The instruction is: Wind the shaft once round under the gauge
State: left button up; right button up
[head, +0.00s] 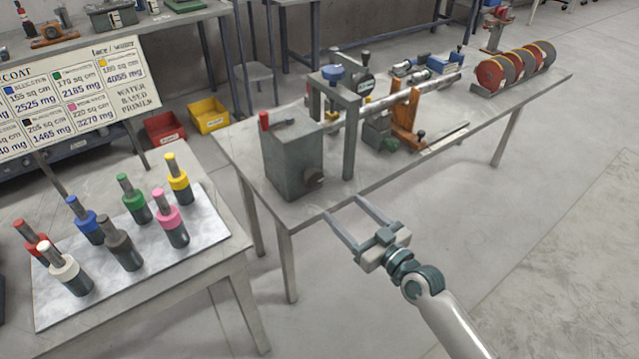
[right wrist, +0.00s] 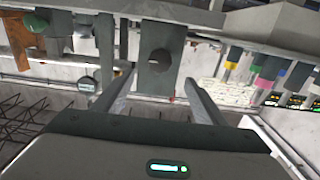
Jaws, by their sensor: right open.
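A grey drive box (head: 290,165) stands at the near left end of the workbench, with a dark round knob (head: 314,178) on its front and a red-tipped lever on top. A long silver shaft (head: 395,103) runs from the grey frame beside the box toward the back right. A dark round gauge (head: 366,86) sits above the shaft near the frame. My right gripper (head: 342,206) is open and empty in front of the bench edge, apart from the box. In the right wrist view, the knob (right wrist: 160,61) shows beyond and between the open fingers. My left gripper is out of view.
Several coloured discs (head: 495,78) stand at the bench's far right. Several colour-banded bottles stand on a pale mat (head: 205,250) on the left table. The floor (head: 480,215) right of my arm is clear.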

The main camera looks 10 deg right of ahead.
aim_at(316, 182)
jog(key=p+x, duration=0.1)
jog(key=x, duration=0.9)
jog(key=shift+w+a, duration=0.1)
jog(key=shift+w, duration=0.05)
jog(key=shift+w+a, duration=0.15)
jog(key=shift+w, duration=0.2)
jog(key=shift+w+a, duration=0.2)
jog(key=shift+w, duration=0.15)
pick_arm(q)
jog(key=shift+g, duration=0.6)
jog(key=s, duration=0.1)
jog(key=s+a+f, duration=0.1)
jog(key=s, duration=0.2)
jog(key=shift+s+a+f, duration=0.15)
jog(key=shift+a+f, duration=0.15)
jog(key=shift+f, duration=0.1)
pick_arm(e)
jog(key=c, duration=1)
